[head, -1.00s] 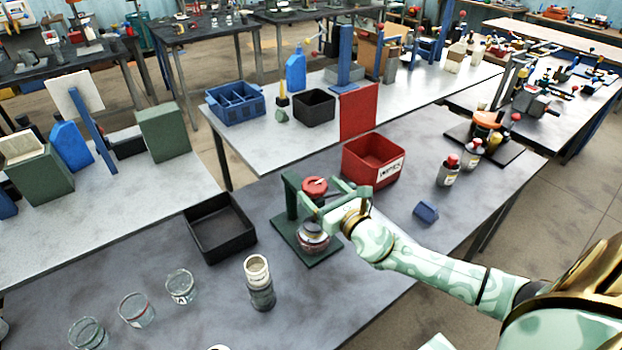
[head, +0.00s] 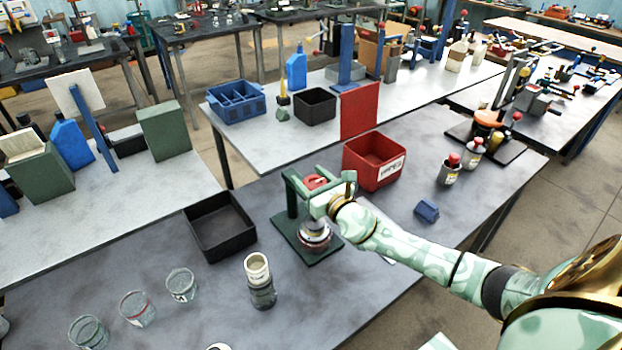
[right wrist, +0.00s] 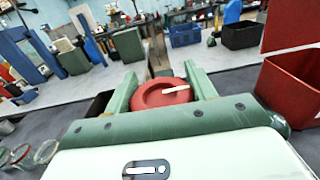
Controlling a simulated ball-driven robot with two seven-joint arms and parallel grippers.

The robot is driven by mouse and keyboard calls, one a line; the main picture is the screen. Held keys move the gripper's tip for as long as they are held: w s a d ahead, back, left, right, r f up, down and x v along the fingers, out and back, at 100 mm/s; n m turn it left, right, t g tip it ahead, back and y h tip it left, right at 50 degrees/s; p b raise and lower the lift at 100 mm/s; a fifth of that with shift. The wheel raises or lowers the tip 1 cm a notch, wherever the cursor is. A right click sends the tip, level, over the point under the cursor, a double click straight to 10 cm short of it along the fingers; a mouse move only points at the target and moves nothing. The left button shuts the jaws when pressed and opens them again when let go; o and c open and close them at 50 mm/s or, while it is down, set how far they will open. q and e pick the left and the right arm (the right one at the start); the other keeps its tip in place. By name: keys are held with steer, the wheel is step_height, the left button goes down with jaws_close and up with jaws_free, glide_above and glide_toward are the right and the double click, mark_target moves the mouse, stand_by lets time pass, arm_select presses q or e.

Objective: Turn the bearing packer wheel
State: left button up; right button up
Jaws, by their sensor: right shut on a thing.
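The bearing packer is a dark green stand (head: 322,246) on the table, with a round greyish-red body (head: 313,234) low on its base. Its red wheel (head: 315,182) sits at the top and bears a pale mark, which shows clearly in the right wrist view (right wrist: 166,92). My right gripper (head: 318,192) is at the wheel, coming from the right. In the right wrist view its two pale green fingers lie on either side of the red wheel, shut on it. The gripper partly hides the wheel in the head view. My left gripper is not in view.
A black tray (head: 190,232) lies left of the packer, and a red wipes bin (head: 362,178) stands behind it to the right. A cream-topped jar (head: 258,268) and several glass beakers (head: 137,312) stand in front left. A small blue block (head: 427,211) lies right.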

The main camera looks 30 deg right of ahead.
steer(key=shift+h, duration=0.3)
steer(key=shift+r+m+h+p, duration=0.15)
steer(key=shift+m+h+p, duration=0.75)
steer(key=shift+h+p, duration=0.3)
steer(key=shift+d+m+h+p, duration=0.1)
steer(key=shift+m+h+p, duration=0.4)
steer(key=shift+h, duration=0.1)
steer(key=m+g+h, duration=0.1)
steer(key=h, duration=0.1)
steer(key=shift+d+m+h, duration=0.15)
steer(key=shift+m+h, duration=0.15)
steer(key=m+h, duration=0.1)
steer(key=g+h, duration=0.1)
steer(key=m+h, duration=0.1)
steer(key=shift+s+d+f+m+g+h, duration=0.2)
steer(key=shift+f+m+g+h, duration=0.1)
steer(key=shift+g+h, duration=0.1)
steer(key=shift+d+m+g+h+b, duration=0.15)
steer(key=shift+m+g+h+b, duration=0.4)
steer(key=shift+m+g+h, duration=0.55)
steer(key=shift+s+d+r+m+g+h+b, duration=0.15)
steer(key=shift+m+g+h+b, duration=0.4)
steer(key=shift+h, duration=0.35)
